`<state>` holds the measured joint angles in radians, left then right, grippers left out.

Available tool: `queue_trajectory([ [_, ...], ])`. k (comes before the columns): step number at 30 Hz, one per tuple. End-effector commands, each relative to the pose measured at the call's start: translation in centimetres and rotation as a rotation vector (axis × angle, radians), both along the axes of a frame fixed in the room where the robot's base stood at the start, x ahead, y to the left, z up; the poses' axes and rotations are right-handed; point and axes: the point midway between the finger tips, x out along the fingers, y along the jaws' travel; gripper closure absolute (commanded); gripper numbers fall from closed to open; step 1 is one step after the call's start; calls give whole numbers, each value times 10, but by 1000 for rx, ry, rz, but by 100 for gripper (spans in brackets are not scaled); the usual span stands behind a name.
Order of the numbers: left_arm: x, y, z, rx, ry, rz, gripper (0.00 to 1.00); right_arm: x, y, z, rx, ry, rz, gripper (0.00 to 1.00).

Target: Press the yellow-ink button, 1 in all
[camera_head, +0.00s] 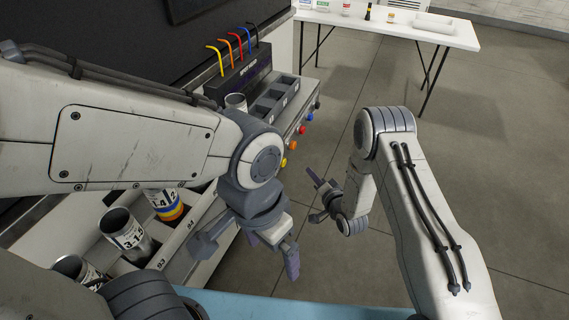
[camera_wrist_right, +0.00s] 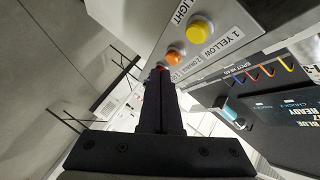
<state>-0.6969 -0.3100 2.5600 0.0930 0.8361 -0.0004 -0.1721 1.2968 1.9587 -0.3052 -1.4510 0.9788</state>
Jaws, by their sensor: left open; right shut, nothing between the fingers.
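The yellow button (camera_head: 284,162) is on the front edge of the machine, the nearest button in a row. In the right wrist view it is the large yellow button (camera_wrist_right: 200,31), above the label "1 YELLOW". My right gripper (camera_head: 312,177) is shut and empty, to the right of the button row and apart from the yellow button. In the wrist view its fingertips (camera_wrist_right: 161,76) point beside the orange button, below and left of the yellow one. My left gripper (camera_head: 247,249) is open and empty, in front of the machine's near end.
Further along the row are an orange button (camera_head: 293,145), a red button (camera_head: 302,130) and a blue button (camera_head: 310,117). A silver can (camera_head: 236,101) stands by the ink hoses. Labelled cans (camera_head: 124,230) sit in the near rack. A white table (camera_head: 400,28) stands behind.

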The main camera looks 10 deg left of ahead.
Motion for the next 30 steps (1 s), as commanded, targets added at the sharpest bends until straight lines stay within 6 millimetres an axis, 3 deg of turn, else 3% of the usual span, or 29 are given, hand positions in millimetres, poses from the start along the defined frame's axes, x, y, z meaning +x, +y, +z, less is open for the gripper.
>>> queue_trajectory([
  [6,0,0,-5,0,0,0,0,10,32,0,-1,-2,2,100],
  [12,0,0,-11,0,0,0,0,16,50,-1,0,-3,2,100],
  [30,0,0,-12,0,0,0,0,19,57,0,0,0,0,100],
])
